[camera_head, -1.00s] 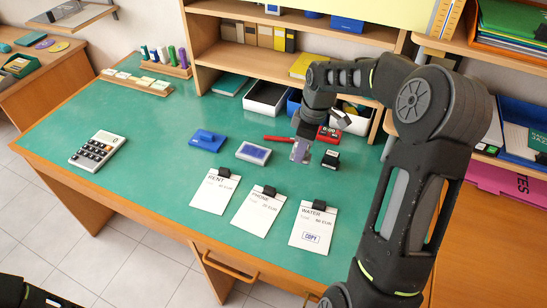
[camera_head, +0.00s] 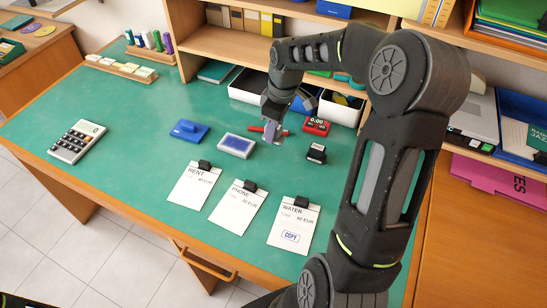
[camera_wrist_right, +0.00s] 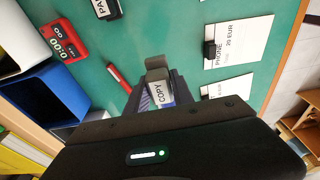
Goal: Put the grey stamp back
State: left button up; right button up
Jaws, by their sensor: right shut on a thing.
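The grey stamp (camera_wrist_right: 157,68) is in my right gripper (camera_wrist_right: 158,92); its label reads COPY in the wrist view. In the head view my right gripper (camera_head: 274,122) is shut on it and holds it above the desk, behind the ink pad (camera_head: 236,145) and near the red pen (camera_head: 257,130). Much of the stamp is hidden by the fingers. A wooden rack (camera_head: 151,55) with several coloured stamps stands at the back left. The water sheet (camera_head: 293,224) bears a blue COPY mark. My left gripper is not in view.
A black stamp (camera_head: 316,153) and a red 0.00 device (camera_head: 316,126) stand right of the gripper. A blue pad (camera_head: 189,131) and a calculator (camera_head: 77,141) lie left. Open bins (camera_head: 249,86) line the back.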

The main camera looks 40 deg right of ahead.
aim_at(280, 128)
jog(key=shift+f, duration=2.8)
jog(key=shift+f+p, duration=0.3)
jog(key=shift+f, duration=1.55)
jog(key=shift+f, duration=0.2)
jog(key=o, duration=1)
jog(key=shift+o, duration=0.2)
jog(key=r, duration=0.4)
jog(key=s+r, duration=0.1)
jog(key=r, duration=0.3)
jog(key=d+r, duration=0.1)
jog(key=r, duration=0.3)
jog(key=shift+s+r, duration=0.15)
jog(key=shift+s, duration=0.15)
